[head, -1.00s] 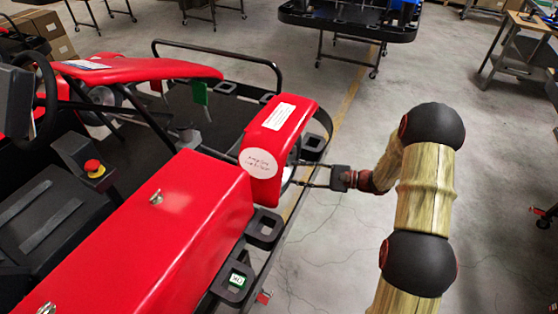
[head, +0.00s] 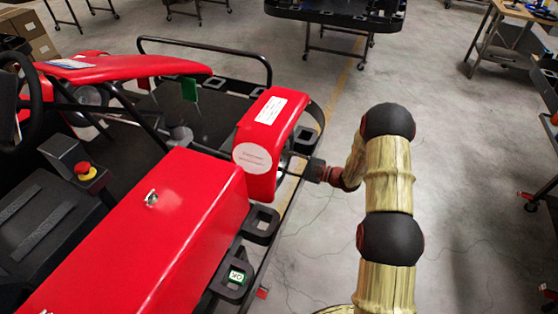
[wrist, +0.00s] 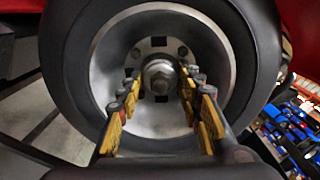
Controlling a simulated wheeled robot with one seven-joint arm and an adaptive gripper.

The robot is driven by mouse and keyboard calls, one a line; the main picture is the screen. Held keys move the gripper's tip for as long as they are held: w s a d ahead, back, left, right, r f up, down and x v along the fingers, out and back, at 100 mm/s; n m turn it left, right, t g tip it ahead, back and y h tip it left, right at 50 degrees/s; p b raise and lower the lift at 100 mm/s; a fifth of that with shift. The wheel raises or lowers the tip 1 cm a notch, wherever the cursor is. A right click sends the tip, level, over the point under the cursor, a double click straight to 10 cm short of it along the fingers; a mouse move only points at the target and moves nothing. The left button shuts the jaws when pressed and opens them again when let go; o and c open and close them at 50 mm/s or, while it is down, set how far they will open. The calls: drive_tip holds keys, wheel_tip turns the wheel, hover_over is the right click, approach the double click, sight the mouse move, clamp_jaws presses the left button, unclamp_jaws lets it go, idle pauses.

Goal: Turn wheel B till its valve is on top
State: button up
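A wheel (wrist: 105,70) with a black tyre and a silver rim fills the wrist view. Its centre has a hub nut (wrist: 160,78) with bolts and dark slots around it. I see no valve on the visible rim, and no letter on the wheel. My gripper (wrist: 160,90) is open, its two yellow-sided fingers standing left and right of the hub nut. I cannot tell whether they touch anything. In the head view my gripper reaches in beside the red fender (head: 262,130), which hides most of the wheel.
The red kart body (head: 170,220) lies left of my arm, with a black side rail (head: 265,270) along it. A black cart (head: 335,14) stands behind. The grey floor right of my arm is open.

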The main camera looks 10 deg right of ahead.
drive_tip(key=shift+a, duration=0.1)
drive_tip(key=shift+c, duration=1.1)
clamp_jaws()
drive_tip(key=shift+w, duration=0.1)
